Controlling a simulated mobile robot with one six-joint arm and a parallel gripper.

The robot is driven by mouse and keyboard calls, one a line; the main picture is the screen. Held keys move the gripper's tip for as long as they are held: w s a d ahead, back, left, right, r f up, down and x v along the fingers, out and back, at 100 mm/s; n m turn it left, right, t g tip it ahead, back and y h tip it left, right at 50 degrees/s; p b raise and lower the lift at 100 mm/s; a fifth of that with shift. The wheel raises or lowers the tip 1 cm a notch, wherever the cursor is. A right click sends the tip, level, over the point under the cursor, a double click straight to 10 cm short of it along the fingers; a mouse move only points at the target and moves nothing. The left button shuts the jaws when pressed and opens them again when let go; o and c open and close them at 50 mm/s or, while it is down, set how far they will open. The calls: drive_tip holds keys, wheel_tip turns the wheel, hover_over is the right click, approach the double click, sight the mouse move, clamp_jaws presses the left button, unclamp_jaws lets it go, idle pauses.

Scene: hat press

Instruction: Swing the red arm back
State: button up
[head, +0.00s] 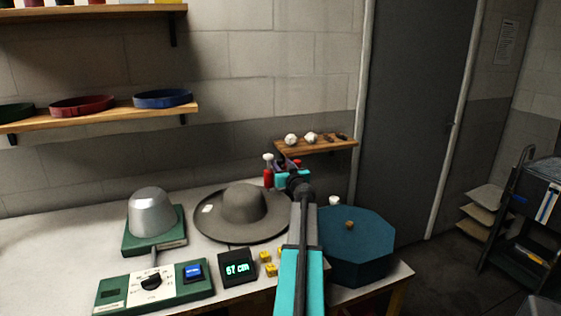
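A small red upright piece (268,179) with a pale knob on top stands above the right brim of the grey hat (247,203). It may be part of the red arm; I cannot tell for sure. My gripper (285,168) is just right of it, at the far end of my teal and black arm, above the back of the table. The gripper's fingers are small and partly hidden by my own wrist. I cannot tell whether they touch the red piece or are open. Where the red piece is mounted is hidden too.
A metal dome (151,212) on a green base stands left of the hat. In front are a green dial panel (150,287), a display box (238,266) and yellow cubes (266,257). A dark teal octagonal box (357,245) stands right of my arm. A wall shelf (345,143) is behind.

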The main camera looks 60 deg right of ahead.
sight(282, 163)
drive_tip(key=shift+p+x, duration=0.4)
drive_tip(key=shift+x, duration=1.15)
clamp_jaws()
drive_tip(key=shift+d, duration=0.25)
drive_tip(key=shift+s+a, duration=0.1)
drive_tip(key=shift+a, duration=0.1)
drive_tip(key=shift+s+d, duration=0.1)
